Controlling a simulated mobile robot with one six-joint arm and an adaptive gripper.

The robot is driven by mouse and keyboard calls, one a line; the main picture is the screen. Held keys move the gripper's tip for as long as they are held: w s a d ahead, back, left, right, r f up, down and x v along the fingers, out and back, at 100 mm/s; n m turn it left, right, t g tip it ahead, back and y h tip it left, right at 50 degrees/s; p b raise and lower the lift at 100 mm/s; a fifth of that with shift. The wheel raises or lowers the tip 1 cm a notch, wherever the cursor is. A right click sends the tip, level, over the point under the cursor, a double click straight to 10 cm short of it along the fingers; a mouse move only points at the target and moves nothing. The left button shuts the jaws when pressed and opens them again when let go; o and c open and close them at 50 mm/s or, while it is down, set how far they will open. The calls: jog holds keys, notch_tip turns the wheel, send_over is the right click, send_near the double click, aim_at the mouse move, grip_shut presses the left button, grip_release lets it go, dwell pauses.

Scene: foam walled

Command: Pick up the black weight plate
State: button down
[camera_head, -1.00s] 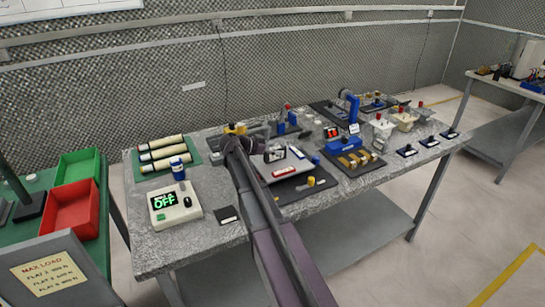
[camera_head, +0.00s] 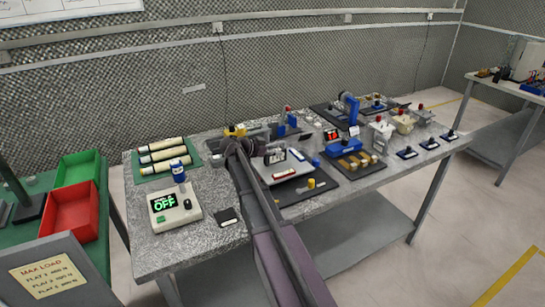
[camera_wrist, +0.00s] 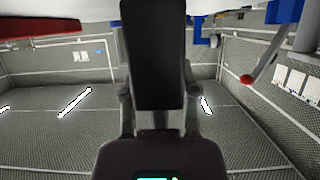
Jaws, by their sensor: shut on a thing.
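My gripper (camera_head: 244,148) is above the back middle of the grey speckled table (camera_head: 215,180), at the end of my arm. It is shut on a dark thing, which I take to be the black weight plate (camera_head: 259,148); its outline blends with my gripper and its shape is not clear. In the wrist view my gripper's dark body fills the bottom, and a black slab stands upright in the middle. I cannot tell there how much of the slab is plate and how much is finger.
A scale (camera_head: 175,212) reading OFF and a blue-and-white cylinder (camera_head: 179,170) stand to the left. A white tray (camera_head: 283,177) and a blue device (camera_head: 340,148) are to the right. Red (camera_head: 70,210) and green (camera_head: 78,170) bins are at far left.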

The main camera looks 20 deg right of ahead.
jog(key=shift+r, duration=0.25)
jog(key=shift+r+p, duration=1.6)
jog(key=shift+p, duration=0.2)
jog(key=s+d+r+p, duration=0.1)
jog(key=s+d, duration=0.3)
jog(key=s, duration=1.1)
jog(key=shift+s+r, duration=0.15)
jog(key=shift+s, duration=0.05)
jog(key=shift+d, duration=0.1)
jog(key=shift+r+p, duration=0.7)
jog(key=shift+p, duration=0.15)
jog(key=shift+d, duration=0.15)
